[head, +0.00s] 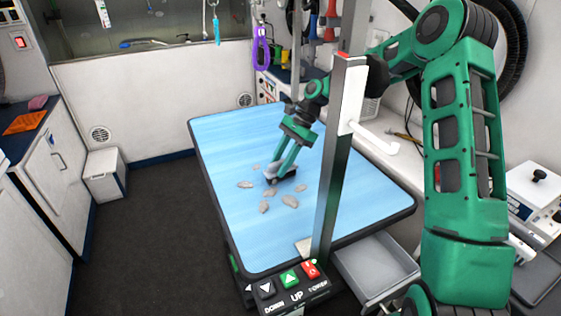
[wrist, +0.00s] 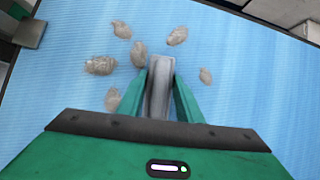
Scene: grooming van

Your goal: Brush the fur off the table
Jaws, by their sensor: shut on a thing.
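The grooming table (head: 225,135) has a blue ribbed top with a dark rim; its top also fills most of the wrist view (wrist: 250,110). Several grey-beige fur tufts lie loose near its middle, among them one tuft (head: 290,201) and another (head: 245,184). In the wrist view, tufts lie ahead and to the left (wrist: 100,65), with one to the right (wrist: 205,75). My gripper (head: 282,170) is low over the table among the tufts. Its green fingers (wrist: 160,90) are shut on a narrow grey brush (wrist: 158,85). The brush's underside is hidden, so I cannot tell whether it touches the top.
A metal post (head: 335,160) rises at the table's right front, partly hiding the top. A control panel (head: 290,285) sits at the front edge, beside an open grey drawer (head: 375,265). A purple loop (head: 261,48) hangs behind.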

